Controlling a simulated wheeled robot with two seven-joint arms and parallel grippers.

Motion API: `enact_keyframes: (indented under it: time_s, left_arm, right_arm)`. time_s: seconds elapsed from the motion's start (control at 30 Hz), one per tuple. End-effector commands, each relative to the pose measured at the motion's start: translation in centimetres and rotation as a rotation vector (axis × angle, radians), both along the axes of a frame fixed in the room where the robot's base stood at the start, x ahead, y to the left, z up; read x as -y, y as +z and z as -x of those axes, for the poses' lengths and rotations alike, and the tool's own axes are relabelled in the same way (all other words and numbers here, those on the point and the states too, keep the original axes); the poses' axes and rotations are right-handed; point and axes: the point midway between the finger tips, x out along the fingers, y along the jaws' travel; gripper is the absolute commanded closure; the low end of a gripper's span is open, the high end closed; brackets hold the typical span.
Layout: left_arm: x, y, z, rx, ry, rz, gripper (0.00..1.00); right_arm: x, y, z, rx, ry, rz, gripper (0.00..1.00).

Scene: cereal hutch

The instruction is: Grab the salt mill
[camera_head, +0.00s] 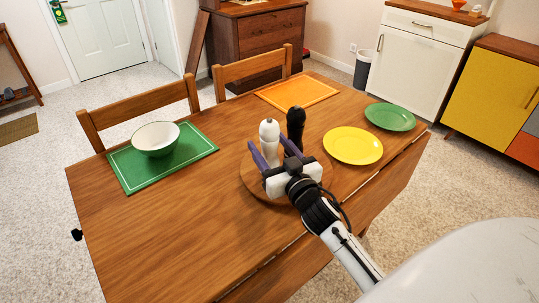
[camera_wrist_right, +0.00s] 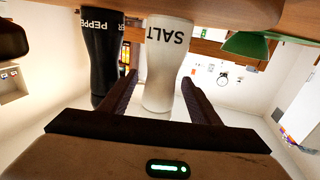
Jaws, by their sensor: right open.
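The white salt mill (camera_head: 269,131) stands upright on a round wooden board (camera_head: 249,181) on the table. In the right wrist view, which is upside down, the salt mill (camera_wrist_right: 168,70) shows its SALT lettering. My right gripper (camera_head: 267,143) is open, with its purple fingers pointing at the mill from the near side. In the wrist view the fingertips (camera_wrist_right: 158,80) lie on either side of the mill's body, with a gap visible at the right finger. Contact at the left finger is unclear. My left gripper is not in view.
The black pepper mill (camera_head: 296,124) stands close beside the salt mill, near one finger. A yellow plate (camera_head: 353,146) and a green plate (camera_head: 390,117) lie to the right. A white-and-green bowl (camera_head: 156,138) sits on a green mat (camera_head: 197,146). The table's near left (camera_head: 165,225) is clear.

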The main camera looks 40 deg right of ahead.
Motion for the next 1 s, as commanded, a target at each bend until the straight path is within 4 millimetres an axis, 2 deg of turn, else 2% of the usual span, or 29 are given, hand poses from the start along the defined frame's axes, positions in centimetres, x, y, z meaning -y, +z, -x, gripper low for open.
enact_keyframes:
  time_s: [0.17, 0.47, 0.77, 1.0]
  left_arm:
    - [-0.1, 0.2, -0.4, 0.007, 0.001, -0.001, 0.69]
    - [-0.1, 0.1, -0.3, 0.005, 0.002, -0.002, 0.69]
    - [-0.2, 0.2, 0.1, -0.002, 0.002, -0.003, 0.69]
    - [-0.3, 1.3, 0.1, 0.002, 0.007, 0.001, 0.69]
  right_arm:
    - [0.0, 0.0, 0.0, 0.0, 0.0, 0.0, 0.45]
    - [0.0, 0.0, 0.0, 0.0, 0.0, -0.001, 0.96]
    - [0.0, 0.8, 0.0, 0.005, 0.001, 0.001, 0.97]
    - [0.0, 5.4, 0.0, 0.01, 0.002, 0.003, 0.98]
